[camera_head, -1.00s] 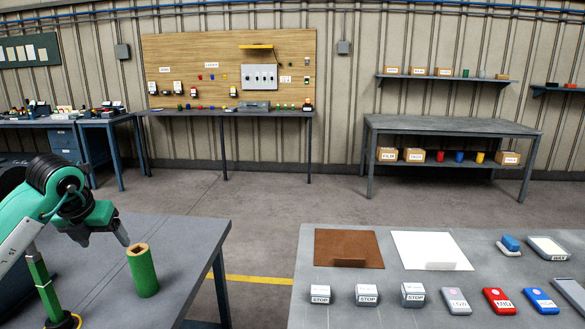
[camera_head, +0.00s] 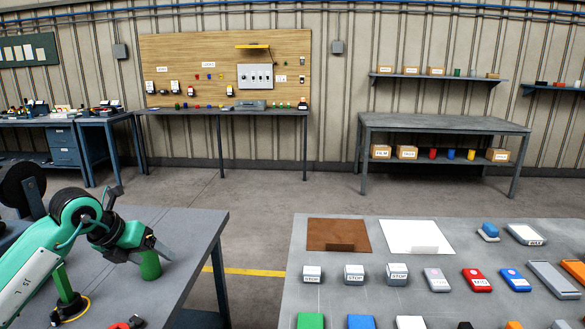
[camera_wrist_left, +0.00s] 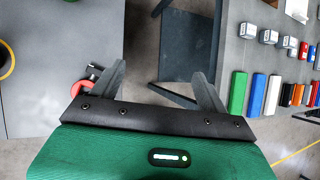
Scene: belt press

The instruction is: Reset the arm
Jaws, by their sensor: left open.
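My left gripper (camera_head: 150,247) is in front of the top of a green cylinder (camera_head: 151,267) on the left grey table (camera_head: 195,235). The left arm is bent low over the table. My right gripper is not in view.
A green post (camera_head: 66,285) on a yellow-ringed base stands by my arm. A red part (camera_head: 124,325) lies at the table's near edge. The right bench (camera_head: 300,262) holds a brown board (camera_head: 338,232), a white board (camera_head: 412,234), labelled blocks and coloured boxes. Floor lies between.

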